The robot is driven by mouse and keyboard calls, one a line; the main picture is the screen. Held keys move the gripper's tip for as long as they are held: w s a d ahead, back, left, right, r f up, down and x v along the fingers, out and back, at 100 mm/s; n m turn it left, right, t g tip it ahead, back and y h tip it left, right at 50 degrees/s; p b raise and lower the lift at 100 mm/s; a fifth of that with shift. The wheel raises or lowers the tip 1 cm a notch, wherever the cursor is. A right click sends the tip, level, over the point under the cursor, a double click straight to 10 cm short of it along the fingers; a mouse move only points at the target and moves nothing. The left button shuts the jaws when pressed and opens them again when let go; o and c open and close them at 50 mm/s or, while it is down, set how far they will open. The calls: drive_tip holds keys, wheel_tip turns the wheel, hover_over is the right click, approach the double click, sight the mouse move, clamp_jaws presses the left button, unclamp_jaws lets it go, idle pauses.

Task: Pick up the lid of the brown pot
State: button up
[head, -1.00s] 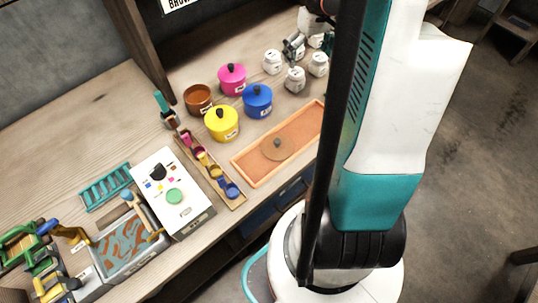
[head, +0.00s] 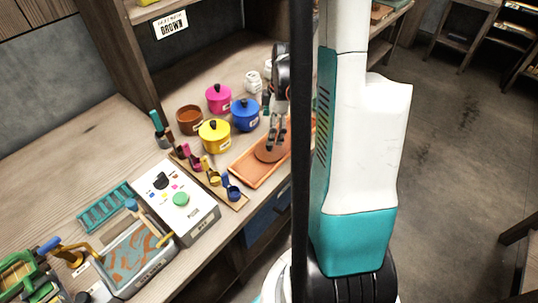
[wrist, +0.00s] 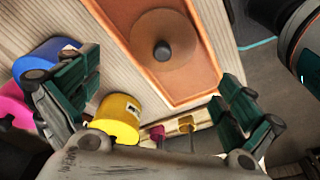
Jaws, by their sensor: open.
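The brown lid (head: 271,150) lies flat in a shallow orange-brown tray (head: 250,176). In the wrist view the lid (wrist: 183,60) is a round disc with a dark knob (wrist: 162,50), inside the tray's rim. My gripper (head: 277,138) is over the tray, close to the lid, with its fingers pointing down. In the wrist view my gripper (wrist: 155,100) has its two fingers wide apart with nothing between them, and the knob shows beyond the gap. The open brown pot (head: 189,120) stands on the bench at the back left, without a lid.
Pink (head: 219,97), yellow (head: 214,136) and blue (head: 245,114) lidded pots stand left of my gripper. A rack of small coloured scoops (head: 232,188) lies along the tray's left side. White jars (head: 253,82) stand behind. A white box (head: 177,204) sits further left.

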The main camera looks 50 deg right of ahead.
sight(269, 148)
drive_tip(key=f+b, duration=0.1)
drive_tip(key=f, duration=0.1)
drive_tip(key=f+b, duration=0.1)
drive_tip(key=f, duration=0.2)
drive_tip(key=a+f+b, duration=0.1)
drive_tip(key=f, duration=0.2)
drive_tip(key=shift+w+f, duration=0.1)
drive_tip(key=shift+w, duration=0.1)
drive_tip(key=shift+c, duration=0.6)
drive_tip(key=shift+s, duration=0.1)
drive_tip(key=c, duration=1.5)
